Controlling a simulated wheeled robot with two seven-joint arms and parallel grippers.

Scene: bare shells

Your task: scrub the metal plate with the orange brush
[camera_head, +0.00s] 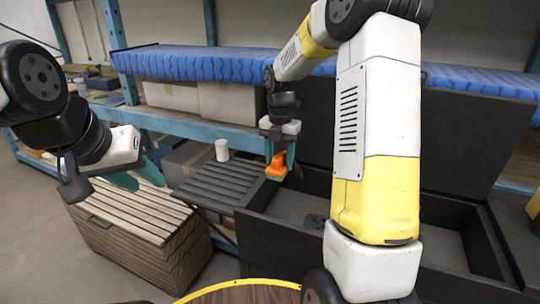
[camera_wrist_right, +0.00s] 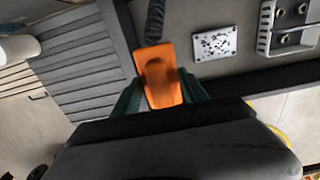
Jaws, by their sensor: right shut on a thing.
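My right gripper (camera_head: 281,172) is shut on the orange brush (camera_head: 277,166), holding it above the open black chest. In the head view I cannot clearly make out the plate. My left gripper (camera_head: 136,179) is open and empty above the wooden chest at left.
A metal holder (camera_wrist_right: 290,28) with round knobs is right of the plate. The black chest (camera_head: 285,238) has a raised lid (camera_head: 455,140). A white cylinder (camera_head: 222,150) stands on a dark slatted surface (camera_head: 215,185). The slatted wooden chest (camera_head: 130,240) is closed. Blue-framed shelving stands behind.

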